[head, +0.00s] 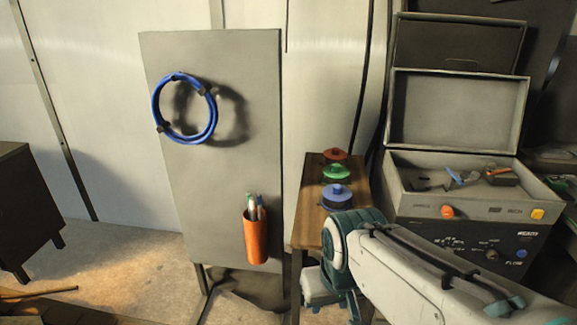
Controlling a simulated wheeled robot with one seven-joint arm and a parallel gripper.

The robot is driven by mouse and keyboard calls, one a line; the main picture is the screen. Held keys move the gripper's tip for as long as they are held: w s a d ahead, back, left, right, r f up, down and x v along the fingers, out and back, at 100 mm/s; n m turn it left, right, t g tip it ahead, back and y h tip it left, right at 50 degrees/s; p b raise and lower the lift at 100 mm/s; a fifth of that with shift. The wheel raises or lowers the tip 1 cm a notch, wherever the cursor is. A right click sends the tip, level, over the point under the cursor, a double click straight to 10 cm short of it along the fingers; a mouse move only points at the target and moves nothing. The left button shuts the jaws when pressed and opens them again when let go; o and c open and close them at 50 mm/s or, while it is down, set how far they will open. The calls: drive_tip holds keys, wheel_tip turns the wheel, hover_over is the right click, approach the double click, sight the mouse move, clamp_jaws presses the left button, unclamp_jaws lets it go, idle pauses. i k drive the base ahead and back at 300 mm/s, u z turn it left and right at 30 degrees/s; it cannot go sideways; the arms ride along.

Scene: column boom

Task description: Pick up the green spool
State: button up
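The green spool (336,172) stands on a small wooden table (313,210) right of the grey panel. It is the middle one in a short row. A red-orange spool (334,155) stands behind it and a blue spool (336,196) in front of it, both very close. The blue spool covers part of the green spool's front side. My arm reaches in from the lower right and bends down at the table's near end, in front of the spools. No gripper fingers can be made out, and nothing is seen touching the green spool.
A grey panel (210,180) left of the table bears a blue cable coil (185,108) and an orange holder (256,236) with pens. An open grey case (450,185) with tools sits on a dark control box (480,245) at right. A cabinet (25,205) stands far left.

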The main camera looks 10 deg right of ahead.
sight(334, 173)
drive_tip(key=z, duration=0.1)
drive_tip(key=i, duration=0.9)
drive_tip(key=z, duration=0.5)
